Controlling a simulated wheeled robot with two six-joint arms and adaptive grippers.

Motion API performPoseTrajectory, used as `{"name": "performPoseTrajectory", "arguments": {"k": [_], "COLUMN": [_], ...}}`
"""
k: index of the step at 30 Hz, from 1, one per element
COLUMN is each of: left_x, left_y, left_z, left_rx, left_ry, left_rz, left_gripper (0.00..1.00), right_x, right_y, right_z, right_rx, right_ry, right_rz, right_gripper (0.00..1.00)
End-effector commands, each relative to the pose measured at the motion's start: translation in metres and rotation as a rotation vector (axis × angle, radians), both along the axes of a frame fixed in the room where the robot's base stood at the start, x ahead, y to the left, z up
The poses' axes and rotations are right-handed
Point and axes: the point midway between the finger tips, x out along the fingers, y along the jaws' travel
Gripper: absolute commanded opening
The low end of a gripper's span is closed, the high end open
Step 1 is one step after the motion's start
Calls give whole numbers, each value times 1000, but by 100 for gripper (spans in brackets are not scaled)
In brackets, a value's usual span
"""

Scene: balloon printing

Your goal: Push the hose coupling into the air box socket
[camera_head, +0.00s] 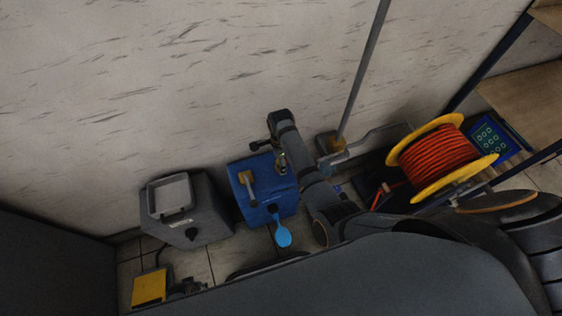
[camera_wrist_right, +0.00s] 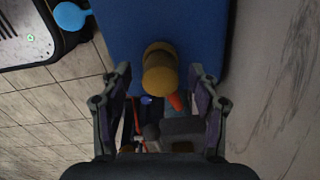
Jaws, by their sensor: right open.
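The air box is a blue box (camera_head: 262,185) on the floor by the wall, with a brass fitting (camera_head: 247,185) on its left part and a light-blue round piece (camera_head: 282,236) at its front. My right gripper (camera_head: 271,154) is at the box's right part. In the right wrist view the blue box (camera_wrist_right: 115,35) lies behind a brass cylinder (camera_wrist_right: 160,70). My right gripper (camera_wrist_right: 160,88) is open there, one finger on each side of the cylinder with gaps. A bit of orange-red (camera_wrist_right: 175,103) shows below it. I cannot tell whether the cylinder touches the box, and no socket opening shows.
A grey machine (camera_head: 187,215) stands left of the box, with a yellow block (camera_head: 149,288) in front. An orange hose reel with yellow rims (camera_head: 440,157) stands at the right, beside a thin upright pole (camera_head: 363,70). The wall (camera_head: 150,80) is close behind.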

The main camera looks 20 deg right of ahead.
Motion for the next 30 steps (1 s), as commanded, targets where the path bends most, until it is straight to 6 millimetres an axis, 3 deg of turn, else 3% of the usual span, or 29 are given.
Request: {"name": "performPoseTrajectory", "arguments": {"k": [2,15,16,23,30], "left_x": [0,-1,-1,-1,-1], "left_y": [0,0,0,0,0], "left_z": [0,0,0,0,0], "left_rx": [0,0,0,0,0], "left_ry": [0,1,1,1,0], "left_rz": [0,0,0,0,-1], "left_gripper": [40,40,40,40,40], "right_x": [0,0,0,0,0], "right_y": [0,0,0,0,0], "right_z": [0,0,0,0,1], "right_rx": [0,0,0,0,0], "right_ry": [0,0,0,0,0], "right_rz": [0,0,0,0,0], "right_gripper": [61,2,33,2,0]}}
